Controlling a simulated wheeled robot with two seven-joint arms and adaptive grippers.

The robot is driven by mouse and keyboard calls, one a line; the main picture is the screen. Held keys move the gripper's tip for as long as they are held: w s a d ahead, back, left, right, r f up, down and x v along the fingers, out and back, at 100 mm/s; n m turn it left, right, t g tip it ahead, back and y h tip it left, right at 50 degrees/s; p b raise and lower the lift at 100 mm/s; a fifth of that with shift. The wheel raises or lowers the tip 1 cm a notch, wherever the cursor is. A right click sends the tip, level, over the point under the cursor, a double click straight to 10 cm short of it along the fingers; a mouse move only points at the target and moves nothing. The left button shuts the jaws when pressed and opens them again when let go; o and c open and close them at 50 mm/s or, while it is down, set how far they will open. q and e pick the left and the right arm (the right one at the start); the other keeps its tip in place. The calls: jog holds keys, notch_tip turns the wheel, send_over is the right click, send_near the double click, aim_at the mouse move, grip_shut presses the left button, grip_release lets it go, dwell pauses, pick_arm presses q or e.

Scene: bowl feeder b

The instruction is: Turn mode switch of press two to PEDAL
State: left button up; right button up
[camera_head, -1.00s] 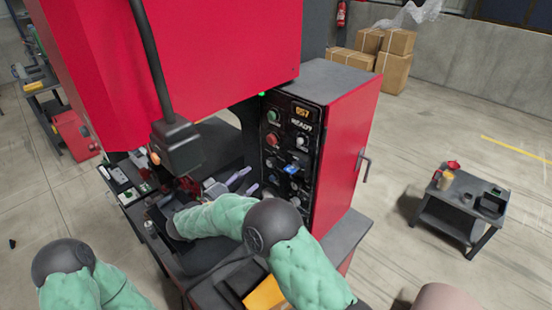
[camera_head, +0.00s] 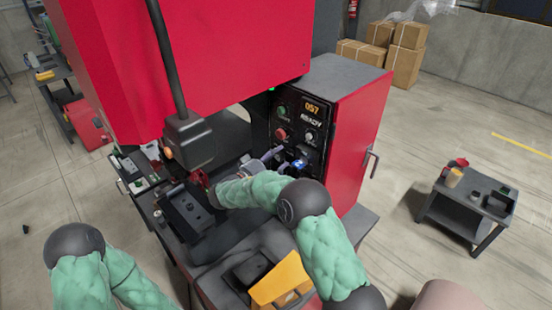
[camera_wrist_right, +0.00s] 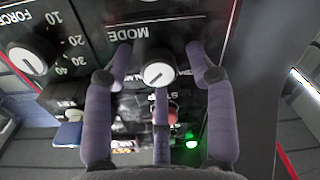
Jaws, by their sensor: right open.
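The mode switch (camera_wrist_right: 159,73) is a round white-faced knob below the upside-down word MODE in the right wrist view. A dark pointer mark shows on its face; I cannot read which setting it marks. My right gripper (camera_wrist_right: 158,60) is open, with its purple-grey fingers on both sides of the knob. Whether they touch it is unclear. In the head view, my right gripper (camera_head: 283,158) is at the lower part of the black control panel (camera_head: 319,112) of the red press (camera_head: 362,125). The mode switch is hard to make out there. My left gripper is not in view.
A force knob (camera_wrist_right: 27,61) sits beside the switch, with a red button (camera_wrist_right: 172,116) and a lit green lamp (camera_wrist_right: 192,144) nearby. The panel display (camera_head: 313,108) reads 057 READY. A hanging control box (camera_head: 188,140) is left of my right arm.

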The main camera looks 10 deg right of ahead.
grip_shut()
